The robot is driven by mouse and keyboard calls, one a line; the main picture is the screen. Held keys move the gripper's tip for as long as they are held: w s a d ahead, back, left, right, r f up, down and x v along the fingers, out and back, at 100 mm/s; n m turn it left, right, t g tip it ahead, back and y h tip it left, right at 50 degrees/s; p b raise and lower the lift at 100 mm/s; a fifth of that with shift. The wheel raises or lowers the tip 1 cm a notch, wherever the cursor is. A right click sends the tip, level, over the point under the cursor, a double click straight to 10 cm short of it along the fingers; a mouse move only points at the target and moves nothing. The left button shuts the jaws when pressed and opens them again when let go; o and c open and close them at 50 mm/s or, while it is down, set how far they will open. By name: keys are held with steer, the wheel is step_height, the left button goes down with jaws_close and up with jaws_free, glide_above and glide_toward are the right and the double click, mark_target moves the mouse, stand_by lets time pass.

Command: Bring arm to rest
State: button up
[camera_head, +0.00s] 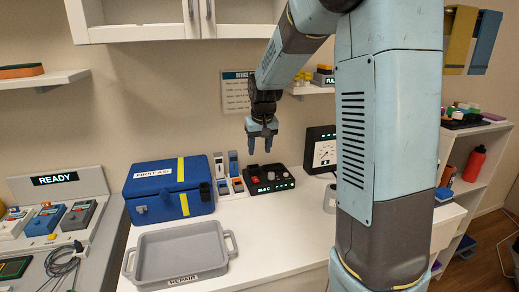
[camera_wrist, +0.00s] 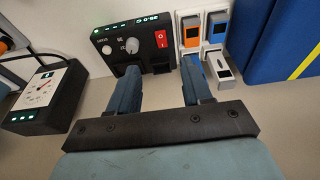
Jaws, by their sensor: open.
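My gripper (camera_head: 261,146) hangs from my pale blue arm in front of the wall, above the back of the white counter. Its fingers point down and are apart, with nothing between them. In the wrist view my gripper (camera_wrist: 160,80) shows two blue fingers spread on a dark bar. Beyond the fingers is a black control box (camera_wrist: 133,48) with knobs, a green display and a red switch. The same control box (camera_head: 268,180) stands on the counter below the gripper, apart from it.
A blue first aid case (camera_head: 160,190) and a grey repair tray (camera_head: 160,258) are on the counter at left. Small handheld devices (camera_head: 233,165) stand beside the control box. A black dial meter (camera_head: 322,150) is at right. A white cabinet (camera_head: 130,22) hangs above.

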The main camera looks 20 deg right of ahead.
steer(key=s+r+t, duration=0.1)
steer(key=s+r, duration=0.4)
steer(key=s, duration=0.3)
steer(key=s+r, duration=0.4)
steer(key=s, duration=0.4)
steer(key=s+t, duration=0.1)
steer(key=s, duration=1.4)
steer(key=shift+s+d+r+t, duration=0.15)
steer(key=shift+s+r+t, duration=0.1)
steer(key=shift+r+t, duration=0.2)
